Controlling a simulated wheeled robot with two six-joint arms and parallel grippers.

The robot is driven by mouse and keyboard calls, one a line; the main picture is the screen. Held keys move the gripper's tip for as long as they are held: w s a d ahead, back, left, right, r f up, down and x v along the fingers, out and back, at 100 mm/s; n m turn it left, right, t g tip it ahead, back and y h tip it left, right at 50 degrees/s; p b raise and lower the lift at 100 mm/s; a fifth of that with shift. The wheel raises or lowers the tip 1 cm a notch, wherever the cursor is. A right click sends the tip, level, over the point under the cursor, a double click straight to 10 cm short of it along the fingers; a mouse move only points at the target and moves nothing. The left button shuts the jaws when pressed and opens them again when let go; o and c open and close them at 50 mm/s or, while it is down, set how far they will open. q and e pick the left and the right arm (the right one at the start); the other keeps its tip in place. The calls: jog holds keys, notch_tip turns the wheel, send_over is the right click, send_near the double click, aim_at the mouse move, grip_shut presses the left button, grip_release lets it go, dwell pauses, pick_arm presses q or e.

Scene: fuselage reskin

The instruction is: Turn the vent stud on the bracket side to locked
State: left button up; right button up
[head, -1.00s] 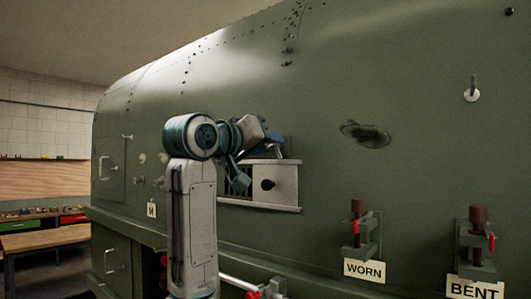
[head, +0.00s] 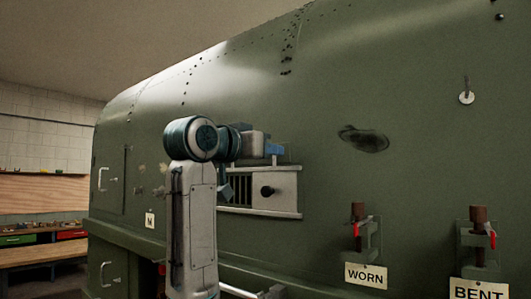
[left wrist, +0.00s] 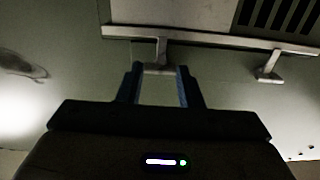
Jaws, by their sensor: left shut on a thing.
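The vent (head: 285,184) is a pale sliding panel with a dark knob and dark slats, framed by rails on the green fuselage. My left gripper (head: 273,150) is at the vent's upper edge, toward its right end; the arm partly hides the vent's left part. In the left wrist view, the two blue fingers of my left gripper (left wrist: 157,82) are shut on a small pale vent stud (left wrist: 159,55) at the rail. A second stud (left wrist: 268,67) stands free farther right along that rail. The stud's lock marking is not readable. My right gripper is not in view.
Brackets with brown posts and red clips stand at right above the signs WORN (head: 366,275) and BENT (head: 478,292). A dark scorched dent (head: 364,138) and a hook (head: 466,97) are on the skin right of the vent. A workbench (head: 45,252) stands far left.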

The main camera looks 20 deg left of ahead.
pick_arm(q)
jog(key=shift+f, duration=0.15)
jog(key=o, duration=1)
jog(key=b+v, duration=0.5)
jog(key=v, duration=0.5)
jog(key=shift+s+a+b, duration=0.15)
jog(key=shift+s+b, duration=0.2)
jog(key=shift+s, duration=0.05)
